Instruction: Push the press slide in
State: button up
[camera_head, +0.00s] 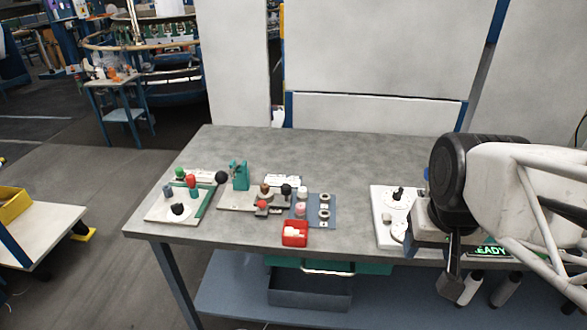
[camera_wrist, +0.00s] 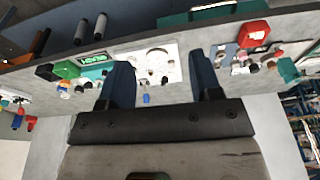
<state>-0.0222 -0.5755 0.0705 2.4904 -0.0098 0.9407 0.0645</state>
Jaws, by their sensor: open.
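My gripper (camera_head: 452,266) is at the right of the table in the head view, close to the white panel (camera_head: 386,204). In the wrist view my gripper (camera_wrist: 160,64) has its two dark blue fingers well apart with nothing held between them. A teal upright block (camera_head: 239,175) on a pale base stands at the left-middle of the table, far left of my gripper. It looks like the press, but I cannot clearly tell which part is its slide or how far in it sits. A black ball knob (camera_head: 222,177) is just left of the block.
A red bin (camera_head: 294,234) with white pieces sits at the table's front edge, beside a blue plate (camera_head: 325,212) with round fittings. A pale board (camera_head: 165,207) with knobs is at far left. The grey table (camera_head: 340,160) is clear at the back and between blue plate and white panel.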

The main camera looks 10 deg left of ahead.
jog(key=w+a+r, duration=0.1)
jog(key=w+a, duration=0.4)
jog(key=w, duration=0.5)
jog(key=m+g, duration=0.2)
jog(key=m, duration=0.1)
send_over(286, 187)
jog(key=f, duration=0.9)
jog(key=shift+s+d+f, duration=0.15)
jog(key=shift+d+f, duration=0.2)
jog(key=shift+w+a+f, duration=0.25)
jog(key=shift+w+a, duration=0.05)
jog(key=shift+a, duration=0.15)
jog(key=shift+f, duration=3.9)
grip_shut()
